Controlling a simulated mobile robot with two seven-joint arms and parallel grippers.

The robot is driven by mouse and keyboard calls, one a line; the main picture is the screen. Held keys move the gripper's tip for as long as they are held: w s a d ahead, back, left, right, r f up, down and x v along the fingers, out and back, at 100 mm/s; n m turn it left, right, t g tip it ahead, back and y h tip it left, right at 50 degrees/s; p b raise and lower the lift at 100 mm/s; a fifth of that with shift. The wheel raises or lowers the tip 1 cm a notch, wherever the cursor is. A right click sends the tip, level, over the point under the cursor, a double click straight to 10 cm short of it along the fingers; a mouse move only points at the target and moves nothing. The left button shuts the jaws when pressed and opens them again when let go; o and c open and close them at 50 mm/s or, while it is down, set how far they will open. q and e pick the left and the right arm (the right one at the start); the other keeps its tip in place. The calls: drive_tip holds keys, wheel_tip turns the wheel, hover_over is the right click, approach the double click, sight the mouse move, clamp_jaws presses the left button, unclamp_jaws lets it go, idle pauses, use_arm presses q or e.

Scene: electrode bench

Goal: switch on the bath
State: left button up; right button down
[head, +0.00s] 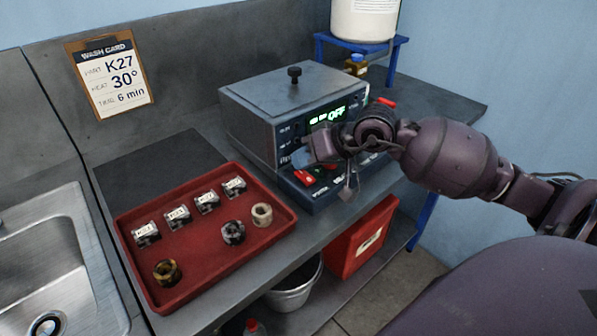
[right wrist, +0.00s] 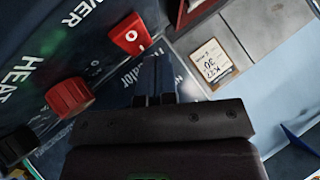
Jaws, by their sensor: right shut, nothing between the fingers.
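The bath (head: 250,115) is a grey box with a lid and a black knob on top. Its green display (head: 337,113) reads OFF. A red power switch (head: 303,177) sits at the left end of its sloped front panel. The switch also shows in the right wrist view (right wrist: 132,33), with a white O mark on its face and the word POWER beside it. My right gripper (head: 304,158) is shut and empty in front of the panel. Its fingertips (right wrist: 155,62) are close to the switch; I cannot tell if they touch. My left gripper is out of view.
A red heat knob (right wrist: 70,97) and a black knob (right wrist: 18,145) are on the panel near my gripper. A red tray (head: 192,250) with several metal parts lies left of the bath. A wash card (head: 108,72) leans behind. A sink (head: 50,270) is at far left.

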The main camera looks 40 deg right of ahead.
sight(305, 174)
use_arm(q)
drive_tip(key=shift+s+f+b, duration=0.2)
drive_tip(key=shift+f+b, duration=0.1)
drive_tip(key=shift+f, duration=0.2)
use_arm(e)
drive_tip(key=shift+f, duration=0.35)
idle(0.6)
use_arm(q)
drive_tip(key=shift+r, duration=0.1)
use_arm(e)
drive_tip(key=shift+r, duration=0.2)
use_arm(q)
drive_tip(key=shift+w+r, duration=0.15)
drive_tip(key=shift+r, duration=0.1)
use_arm(e)
drive_tip(key=shift+r, duration=0.6)
drive_tip(key=shift+r, duration=0.1)
drive_tip(key=shift+s+r+p, duration=0.25)
drive_tip(key=shift+r+p, duration=0.3)
drive_tip(key=shift+r, duration=0.65)
drive_tip(key=shift+s+r+p, duration=0.2)
drive_tip(key=shift+r+p, duration=0.35)
drive_tip(key=shift+r, duration=0.65)
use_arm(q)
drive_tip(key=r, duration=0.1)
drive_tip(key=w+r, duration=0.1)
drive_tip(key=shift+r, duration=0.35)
